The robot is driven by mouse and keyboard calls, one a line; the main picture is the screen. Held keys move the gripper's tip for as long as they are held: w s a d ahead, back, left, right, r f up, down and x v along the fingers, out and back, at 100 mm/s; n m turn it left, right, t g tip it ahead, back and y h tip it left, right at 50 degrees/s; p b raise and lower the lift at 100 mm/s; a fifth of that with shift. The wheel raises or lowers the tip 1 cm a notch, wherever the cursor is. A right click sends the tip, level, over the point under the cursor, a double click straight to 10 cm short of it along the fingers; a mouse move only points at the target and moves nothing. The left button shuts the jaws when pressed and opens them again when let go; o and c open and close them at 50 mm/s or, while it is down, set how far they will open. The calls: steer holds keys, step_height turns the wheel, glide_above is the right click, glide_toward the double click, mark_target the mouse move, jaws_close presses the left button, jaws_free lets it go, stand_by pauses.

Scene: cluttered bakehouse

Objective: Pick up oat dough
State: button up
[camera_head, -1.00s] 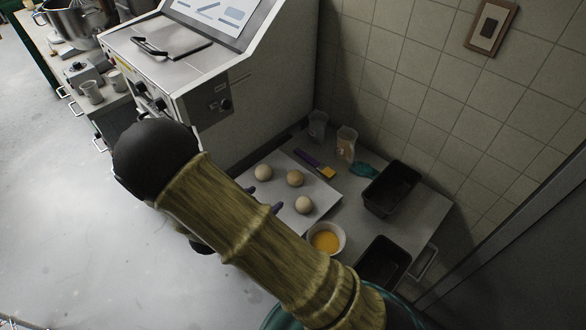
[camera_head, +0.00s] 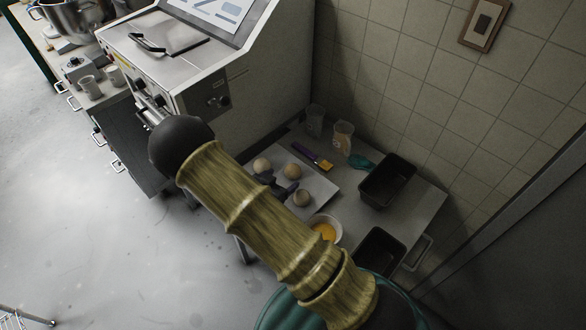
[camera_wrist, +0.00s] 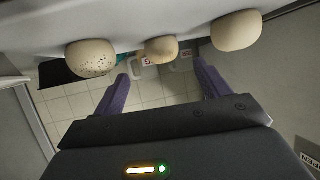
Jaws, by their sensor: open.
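Three pale dough balls sit on a light tray (camera_head: 322,188). In the wrist view one is dark-speckled (camera_wrist: 91,58), probably the oat dough; it seems to match the front-right ball (camera_head: 302,198) in the head view. A plain ball (camera_wrist: 161,50) lies beyond and between my fingertips, apparently the back ball (camera_head: 292,172). The third, larger-looking plain ball (camera_wrist: 236,31) is apparently the left one (camera_head: 262,165). My gripper (camera_head: 278,182) is open and empty among the balls. Its purple fingers also show in the wrist view (camera_wrist: 162,74). My arm hides the tray's near side.
A bowl of yellow liquid (camera_head: 325,229) stands by the tray's front, partly behind my arm. Dark loaf tins (camera_head: 388,181) (camera_head: 379,252) stand at right. A purple-handled brush (camera_head: 313,157), clear cups (camera_head: 342,138) and a teal item (camera_head: 360,161) lie behind. A large machine (camera_head: 255,100) rises at left.

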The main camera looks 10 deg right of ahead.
mark_target(289, 172)
steer(key=shift+x, duration=1)
steer(key=shift+w+d+f+p, duration=0.1)
steer(key=shift+w+d+p, duration=0.3)
steer(key=shift+p, duration=0.2)
steer(key=p+x, duration=0.1)
steer(key=x, duration=0.2)
steer(key=shift+w+p, duration=0.3)
steer(key=shift+w+d+f, duration=0.15)
steer(key=shift+w+f, duration=0.1)
steer(key=shift+f, duration=0.05)
steer(key=shift+s, duration=0.1)
steer(key=c, duration=0.8)
